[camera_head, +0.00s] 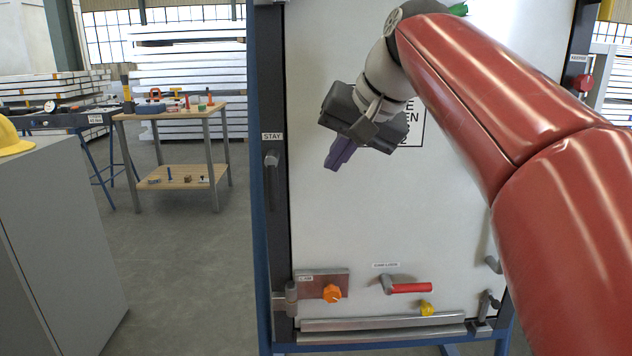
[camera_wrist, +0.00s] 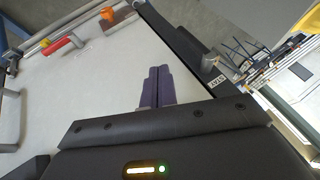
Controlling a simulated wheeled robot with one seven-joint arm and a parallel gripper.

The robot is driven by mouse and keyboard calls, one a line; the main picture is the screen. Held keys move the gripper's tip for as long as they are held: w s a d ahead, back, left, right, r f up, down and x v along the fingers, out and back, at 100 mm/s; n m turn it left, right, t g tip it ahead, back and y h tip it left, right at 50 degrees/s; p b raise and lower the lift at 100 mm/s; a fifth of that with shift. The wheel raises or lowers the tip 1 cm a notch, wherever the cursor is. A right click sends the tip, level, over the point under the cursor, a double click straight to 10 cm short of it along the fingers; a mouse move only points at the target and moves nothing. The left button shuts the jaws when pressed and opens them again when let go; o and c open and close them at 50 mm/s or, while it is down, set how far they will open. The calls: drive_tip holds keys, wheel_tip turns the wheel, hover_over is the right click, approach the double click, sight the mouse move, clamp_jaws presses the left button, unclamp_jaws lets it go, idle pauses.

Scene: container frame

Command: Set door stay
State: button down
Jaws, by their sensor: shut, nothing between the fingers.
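The door stay (camera_head: 271,160) is a small grey fitting on the dark left post of the frame, just below the STAY label (camera_head: 272,136). In the wrist view the stay (camera_wrist: 207,63) shows beside its label, right of the fingers. My gripper (camera_head: 334,162) is in front of the white door panel (camera_head: 390,220), to the right of the stay and apart from it. Its purple fingers (camera_wrist: 158,74) are closed together with nothing between them. How far they stand from the panel is hard to tell.
Low on the panel are an orange knob (camera_head: 332,293) on a metal plate, a red-handled lever (camera_head: 408,288) and a yellow knob (camera_head: 427,308). A grey cabinet (camera_head: 60,245) stands at left, and a wooden workbench (camera_head: 180,112) behind. The floor between is clear.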

sight(273, 183)
drive_tip(key=shift+w+d+r, duration=0.2)
drive_tip(key=shift+r, duration=0.3)
drive_tip(key=shift+f, duration=0.1)
drive_tip(key=shift+w+a+f+b, duration=0.1)
drive_tip(key=shift+w+a+f, duration=0.85)
drive_tip(key=shift+a+f, duration=0.35)
drive_tip(key=shift+w+a+f+b, duration=0.15)
drive_tip(key=shift+w+a+f, duration=0.8)
drive_tip(key=shift+a+f, duration=0.35)
drive_tip(key=shift+w+a+f+b, duration=0.1)
drive_tip(key=shift+w+a+f, duration=0.85)
drive_tip(key=shift+a+f, duration=0.35)
